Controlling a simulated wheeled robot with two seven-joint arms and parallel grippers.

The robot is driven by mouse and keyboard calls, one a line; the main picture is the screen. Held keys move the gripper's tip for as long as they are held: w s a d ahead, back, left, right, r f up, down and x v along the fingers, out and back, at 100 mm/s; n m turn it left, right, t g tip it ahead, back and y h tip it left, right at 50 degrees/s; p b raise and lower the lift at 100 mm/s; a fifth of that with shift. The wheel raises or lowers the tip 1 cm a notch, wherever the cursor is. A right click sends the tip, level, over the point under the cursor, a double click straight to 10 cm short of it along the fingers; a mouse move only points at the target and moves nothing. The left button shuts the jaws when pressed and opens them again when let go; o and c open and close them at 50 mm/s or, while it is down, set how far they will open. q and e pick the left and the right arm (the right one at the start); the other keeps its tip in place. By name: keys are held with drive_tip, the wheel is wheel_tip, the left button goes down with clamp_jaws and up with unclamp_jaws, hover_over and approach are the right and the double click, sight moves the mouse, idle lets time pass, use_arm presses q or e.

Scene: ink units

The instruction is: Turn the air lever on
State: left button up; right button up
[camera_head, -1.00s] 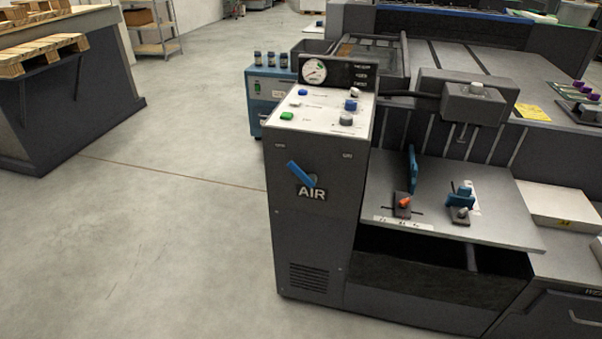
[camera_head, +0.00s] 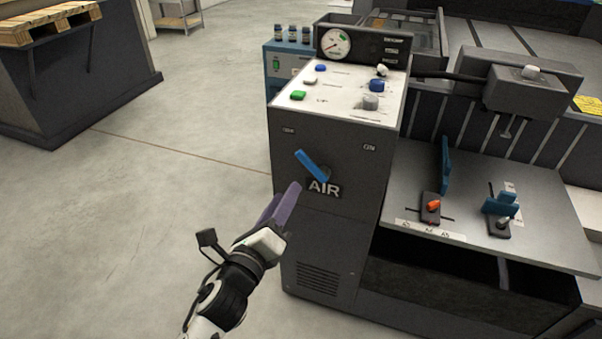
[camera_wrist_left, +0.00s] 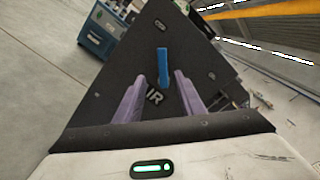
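The blue air lever (camera_head: 311,165) is on the front face of the dark machine cabinet (camera_head: 335,240), above the white AIR lettering. It slants up to the left, toward the OFF-side label; the ON label is at the upper right. My left gripper (camera_head: 286,203) is just below and left of the lever in the head view. In the left wrist view the lever (camera_wrist_left: 163,65) stands beyond and between the two purple fingers of my left gripper (camera_wrist_left: 158,92). The fingers are apart with nothing between them. My right gripper is not in view.
The cabinet top holds a white control panel (camera_head: 345,92) with several buttons and a pressure gauge (camera_head: 335,44). A grey shelf (camera_head: 480,225) with blue guides juts out to the right. The floor (camera_head: 120,230) on the left is clear.

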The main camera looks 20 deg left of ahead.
sight(304, 161)
use_arm(q)
drive_tip(key=shift+m, duration=0.4)
drive_tip(key=w, duration=1)
drive_tip(key=shift+w+d+r+b, duration=0.2)
drive_tip(key=shift+w+r+b, duration=0.1)
drive_tip(key=shift+w, duration=0.1)
clamp_jaws()
